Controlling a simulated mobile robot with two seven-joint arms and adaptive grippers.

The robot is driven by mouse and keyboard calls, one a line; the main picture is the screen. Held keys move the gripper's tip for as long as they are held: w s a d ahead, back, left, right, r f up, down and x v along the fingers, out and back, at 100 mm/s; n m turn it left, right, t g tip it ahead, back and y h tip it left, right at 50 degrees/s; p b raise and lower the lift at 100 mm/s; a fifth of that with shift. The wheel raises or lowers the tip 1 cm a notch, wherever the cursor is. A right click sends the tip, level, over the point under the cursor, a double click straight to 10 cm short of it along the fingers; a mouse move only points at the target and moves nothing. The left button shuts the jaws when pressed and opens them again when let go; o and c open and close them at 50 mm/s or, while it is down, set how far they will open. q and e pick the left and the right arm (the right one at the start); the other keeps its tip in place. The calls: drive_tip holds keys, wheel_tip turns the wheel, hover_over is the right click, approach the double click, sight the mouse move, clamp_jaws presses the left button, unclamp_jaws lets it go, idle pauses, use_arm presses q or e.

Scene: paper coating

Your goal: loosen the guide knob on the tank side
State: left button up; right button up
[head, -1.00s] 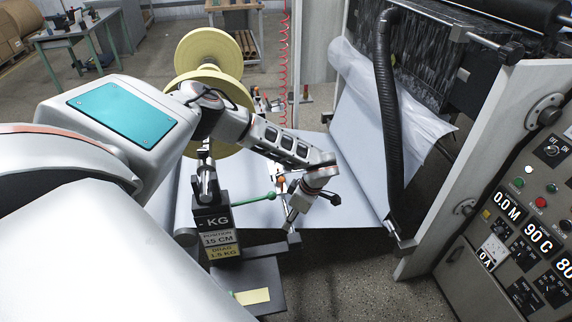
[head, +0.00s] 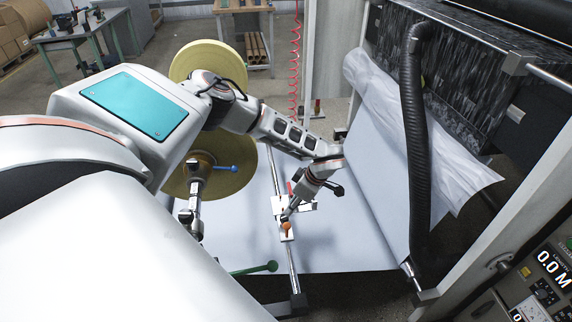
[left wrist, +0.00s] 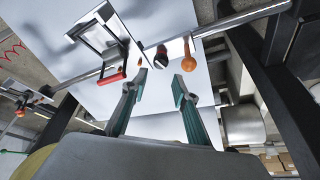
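The white paper web (head: 320,245) runs under a steel guide rod (head: 293,265). A guide with a white block and a round orange knob (head: 286,226) sits on this rod; the knob also shows in the left wrist view (left wrist: 189,63). In the head view the fingertips are partly hidden near the guide. My right gripper is not seen.
A black corrugated hose (head: 416,140) and the control panel (head: 545,285) stand at the right. A yellow roll flange (head: 208,62) is behind. A red-handled frame (left wrist: 105,77) borders the fingers.

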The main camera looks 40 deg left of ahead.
sight(284, 217)
use_arm(q)
drive_tip(key=shift+x, duration=3.85)
clamp_jaws()
